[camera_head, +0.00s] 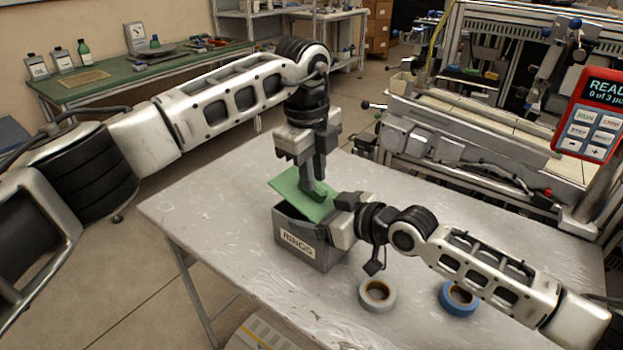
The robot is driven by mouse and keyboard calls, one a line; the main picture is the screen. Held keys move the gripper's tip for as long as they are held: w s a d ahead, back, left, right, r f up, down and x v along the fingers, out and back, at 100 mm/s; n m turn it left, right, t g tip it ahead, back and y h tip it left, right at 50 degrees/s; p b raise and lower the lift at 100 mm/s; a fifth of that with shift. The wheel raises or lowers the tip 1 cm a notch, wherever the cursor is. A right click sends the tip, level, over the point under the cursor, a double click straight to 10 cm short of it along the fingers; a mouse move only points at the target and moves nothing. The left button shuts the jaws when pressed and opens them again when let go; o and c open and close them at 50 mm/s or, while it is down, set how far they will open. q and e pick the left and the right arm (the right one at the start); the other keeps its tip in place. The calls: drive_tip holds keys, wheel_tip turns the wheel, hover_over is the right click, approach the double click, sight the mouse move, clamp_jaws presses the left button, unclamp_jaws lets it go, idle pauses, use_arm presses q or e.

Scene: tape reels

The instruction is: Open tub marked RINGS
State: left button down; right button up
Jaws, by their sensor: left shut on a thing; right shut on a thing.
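The grey tub marked RINGS (318,257) stands on the table, with its label on the front wall. Its green lid (287,184) is tilted above the tub, and a dark gap shows between the lid and the rim. My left gripper (316,190) reaches down from above and is shut on the lid. My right gripper (340,222) comes in from the right and is shut on the tub at its right side; its fingertips are partly hidden. The inside of the tub is mostly hidden by the lid.
A grey tape reel (364,301) and a blue tape reel (444,304) lie on the grey table (200,205), right of the tub. The table's left part is clear. A red control panel (593,118) stands at the right, with machinery behind the table.

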drive_tip(key=o, duration=1.1)
drive_tip(key=f, duration=0.2)
drive_tip(key=shift+s+d+f+g+h, duration=0.3)
drive_tip(key=shift+d+f, duration=0.05)
drive_tip(key=shift+f, duration=0.05)
drive_tip(key=shift+c, duration=0.2)
drive_tip(key=shift+o, duration=1.3)
drive_tip(key=shift+r, duration=0.35)
